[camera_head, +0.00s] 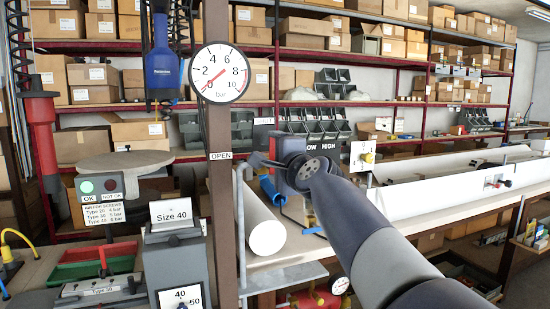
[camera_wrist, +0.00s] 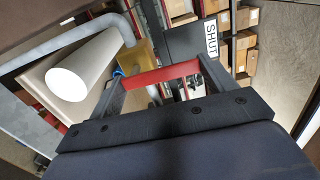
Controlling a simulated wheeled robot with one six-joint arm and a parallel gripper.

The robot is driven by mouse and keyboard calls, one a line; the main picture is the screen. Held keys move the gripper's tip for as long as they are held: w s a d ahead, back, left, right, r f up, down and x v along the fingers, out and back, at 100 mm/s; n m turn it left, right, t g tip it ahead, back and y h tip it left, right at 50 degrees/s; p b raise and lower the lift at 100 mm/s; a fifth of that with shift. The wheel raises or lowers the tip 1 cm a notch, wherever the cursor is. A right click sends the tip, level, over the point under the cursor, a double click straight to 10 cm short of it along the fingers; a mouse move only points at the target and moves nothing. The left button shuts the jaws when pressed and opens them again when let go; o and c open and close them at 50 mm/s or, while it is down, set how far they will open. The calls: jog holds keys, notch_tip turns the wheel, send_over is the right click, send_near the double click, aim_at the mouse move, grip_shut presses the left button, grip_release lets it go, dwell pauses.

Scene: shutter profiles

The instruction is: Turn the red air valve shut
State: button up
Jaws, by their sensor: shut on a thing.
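The red valve handle (camera_wrist: 160,77) is a flat red bar lying across the gap between my fingers in the wrist view. My gripper (camera_wrist: 158,80) is shut on it, one grey finger at each end. In the head view my gripper (camera_head: 258,162) is beside the brown post, and my wrist hides most of the valve. A SHUT label (camera_wrist: 211,39) is just beyond the handle in the wrist view. An OPEN label (camera_head: 220,156) is on the post, left of my gripper.
A white roll (camera_head: 267,232) lies below my gripper. A blue tool (camera_head: 163,70) hangs at left. Shelves with boxes (camera_head: 93,73) stand behind.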

jog(key=shift+a+f, duration=0.1)
jog(key=shift+f, duration=0.2)
jog(key=o, duration=1)
jog(key=shift+s, duration=0.1)
jog(key=o, duration=0.4)
jog(key=shift+r, duration=0.25)
jog(key=shift+c, duration=0.2)
jog(key=b+v, duration=0.1)
jog(key=v, duration=1)
jog(key=p+x, duration=0.1)
jog(key=x, duration=1)
